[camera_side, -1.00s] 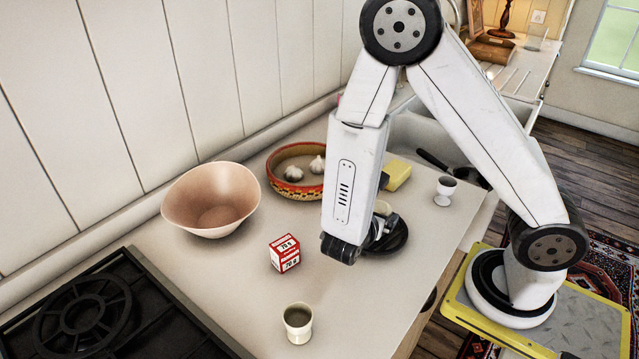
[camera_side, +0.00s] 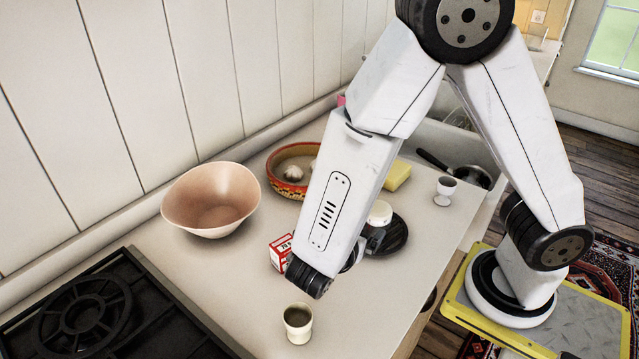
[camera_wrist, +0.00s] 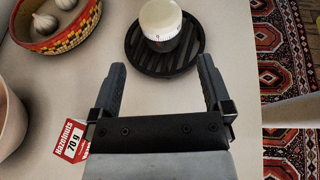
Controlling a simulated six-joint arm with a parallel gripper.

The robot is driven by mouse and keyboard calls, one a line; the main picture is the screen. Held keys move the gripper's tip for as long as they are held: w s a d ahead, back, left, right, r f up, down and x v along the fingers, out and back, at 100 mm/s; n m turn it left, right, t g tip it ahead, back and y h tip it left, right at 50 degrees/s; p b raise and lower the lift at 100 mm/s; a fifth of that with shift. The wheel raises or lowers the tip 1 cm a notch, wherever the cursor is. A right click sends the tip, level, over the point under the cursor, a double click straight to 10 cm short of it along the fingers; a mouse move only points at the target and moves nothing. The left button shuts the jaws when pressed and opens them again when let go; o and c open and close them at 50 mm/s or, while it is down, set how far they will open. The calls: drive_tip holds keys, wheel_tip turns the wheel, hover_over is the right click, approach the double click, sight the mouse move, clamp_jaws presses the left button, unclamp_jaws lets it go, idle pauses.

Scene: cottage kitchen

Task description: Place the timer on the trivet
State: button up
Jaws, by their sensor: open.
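The timer (camera_wrist: 161,20) is a white-topped round thing with a dark lower part. It stands on the black round ridged trivet (camera_wrist: 142,62) in the wrist view. In the side view the timer's white top (camera_side: 380,213) shows beside my arm, on the trivet (camera_side: 398,238), which is partly hidden. My gripper (camera_wrist: 160,80) is open and empty, its two dark fingers spread on the near side of the trivet and apart from the timer. In the side view my arm mostly hides the gripper.
A red and white hazelnuts box (camera_wrist: 72,140) is close to the gripper's left. A patterned bowl (camera_wrist: 72,32) holds garlic. A pink bowl (camera_side: 211,200), a small cup (camera_side: 298,323), an egg cup (camera_side: 445,190) and a yellow block (camera_side: 397,175) stand on the counter. The hob (camera_side: 90,310) is at left.

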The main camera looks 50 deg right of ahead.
drive_tip(key=shift+s+a+r, duration=0.15)
drive_tip(key=shift+a+r, duration=0.1)
drive_tip(key=shift+a, duration=0.4)
drive_tip(key=m+g+y, duration=0.1)
drive_tip(key=s+d+f+m+g+y, duration=0.1)
drive_tip(key=m, duration=0.1)
drive_tip(key=s+d+m+g+y, duration=0.1)
drive_tip(key=m+y, duration=0.1)
drive_tip(key=shift+s+d+f+g, duration=0.15)
drive_tip(key=shift+f+g, duration=0.25)
drive_tip(key=shift+s+f+m+g+y, duration=0.1)
drive_tip(key=shift+m+g+y, duration=0.05)
drive_tip(key=shift+m+y, duration=0.4)
drive_tip(key=shift+s+f+m+g+y, duration=0.1)
drive_tip(key=shift+m+g+y, duration=0.05)
drive_tip(key=shift+m+y, duration=0.4)
drive_tip(key=shift+f+m+y, duration=0.1)
drive_tip(key=shift+m+y, duration=0.7)
drive_tip(key=shift+m, duration=0.3)
drive_tip(key=shift+w+m+y, duration=0.25)
drive_tip(key=shift+m+y, duration=0.65)
drive_tip(key=shift+m, duration=0.2)
drive_tip(key=w+d+r+m+t+y, duration=0.2)
drive_tip(key=w+r+m+t+y, duration=0.1)
drive_tip(key=m, duration=0.5)
drive_tip(key=shift+w+t+y, duration=0.4)
drive_tip(key=shift+w+t, duration=0.5)
